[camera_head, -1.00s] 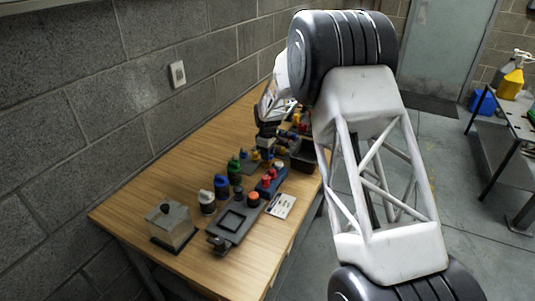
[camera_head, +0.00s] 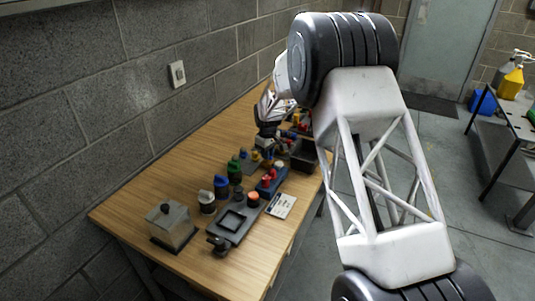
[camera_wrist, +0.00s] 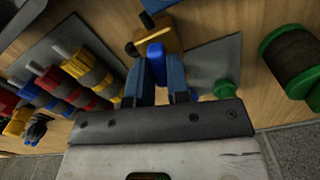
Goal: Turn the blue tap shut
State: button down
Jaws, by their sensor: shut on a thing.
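The blue tap handle (camera_wrist: 156,60) stands between my gripper's two fingers in the wrist view, on a yellow-brown tap body (camera_wrist: 166,32) with a black end. My gripper (camera_wrist: 156,82) is shut on the blue handle, with a finger on each side of it. The fingers hide part of the handle. In the head view my gripper (camera_head: 266,144) is low over the far part of the wooden table; the tap is small and mostly hidden there.
A grey plate (camera_wrist: 212,62) and a small green knob (camera_wrist: 225,89) lie right of the tap. A green-ended spool (camera_wrist: 292,60) stands further right. Several red, blue and yellow fittings (camera_wrist: 85,72) lie left. A dark bin (camera_head: 304,155) stands close by.

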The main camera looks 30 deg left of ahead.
jog(key=m, duration=1.1)
jog(key=shift+r+m, duration=0.1)
jog(key=shift+m, duration=1.9)
jog(key=c, duration=1.1)
grip_release()
jog(key=shift+r, duration=3.85)
